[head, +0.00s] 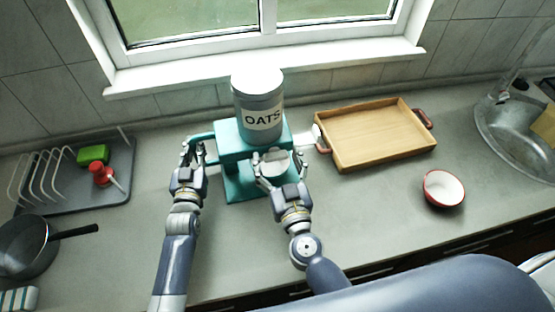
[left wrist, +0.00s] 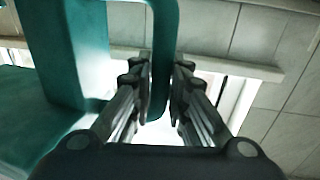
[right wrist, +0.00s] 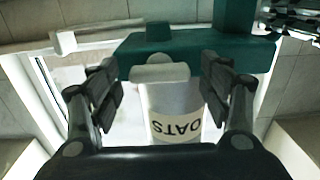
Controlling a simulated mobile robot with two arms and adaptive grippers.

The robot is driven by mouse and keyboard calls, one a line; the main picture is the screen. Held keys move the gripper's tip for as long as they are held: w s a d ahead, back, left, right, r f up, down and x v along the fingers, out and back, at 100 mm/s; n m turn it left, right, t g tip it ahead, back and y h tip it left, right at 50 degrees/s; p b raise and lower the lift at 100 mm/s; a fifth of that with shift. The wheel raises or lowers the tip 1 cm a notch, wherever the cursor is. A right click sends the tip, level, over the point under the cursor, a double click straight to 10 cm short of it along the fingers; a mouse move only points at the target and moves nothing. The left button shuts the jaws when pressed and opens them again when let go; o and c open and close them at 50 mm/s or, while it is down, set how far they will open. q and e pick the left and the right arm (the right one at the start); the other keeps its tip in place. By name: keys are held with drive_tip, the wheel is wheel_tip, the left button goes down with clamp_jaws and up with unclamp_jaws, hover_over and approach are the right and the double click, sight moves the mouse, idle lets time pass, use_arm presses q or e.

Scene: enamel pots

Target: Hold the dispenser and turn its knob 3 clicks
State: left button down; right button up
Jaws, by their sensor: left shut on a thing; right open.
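The dispenser is a teal stand (head: 238,140) with a grey canister labelled OATS (head: 258,105) upright on top. My left gripper (head: 195,150) is shut on the teal handle (left wrist: 163,60) at the stand's left side; the handle runs between its fingers in the left wrist view. The pale knob (right wrist: 160,73) is on the front of the stand under the canister. My right gripper (head: 278,165) is open in front of it, one finger on each side. In the right wrist view the knob shows between the fingers, with gaps on both sides.
A wooden tray (head: 375,158) with red handles lies right of the dispenser, close to it. A red-rimmed bowl (head: 443,188) and a sink (head: 515,130) are further right. A dish rack (head: 65,185) and a dark pan (head: 25,245) are at the left. A window sill (head: 260,68) runs behind.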

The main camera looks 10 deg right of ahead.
drive_tip(key=c, duration=1.1)
drive_tip(key=shift+m, duration=0.3)
